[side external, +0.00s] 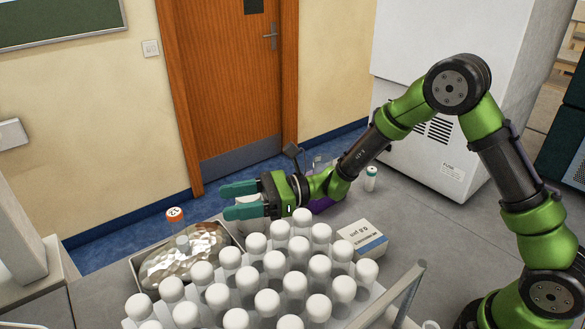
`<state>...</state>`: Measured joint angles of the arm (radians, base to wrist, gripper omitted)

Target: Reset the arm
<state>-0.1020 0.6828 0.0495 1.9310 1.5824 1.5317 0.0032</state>
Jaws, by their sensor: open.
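My gripper (240,200) is open, with its two teal fingers pointing left and nothing between them. It hangs above the bench, just beyond the white-capped bottles and to the right of the foil-lined tray. My green and black arm reaches to it from the right, bent high at the elbow and sloping down to the wrist.
A metal tray (139,272) with crumpled foil sits at left; an orange-capped bottle (183,240) stands at it. Several white-capped bottles (267,301) fill the front. A white cabinet (475,60) stands behind.

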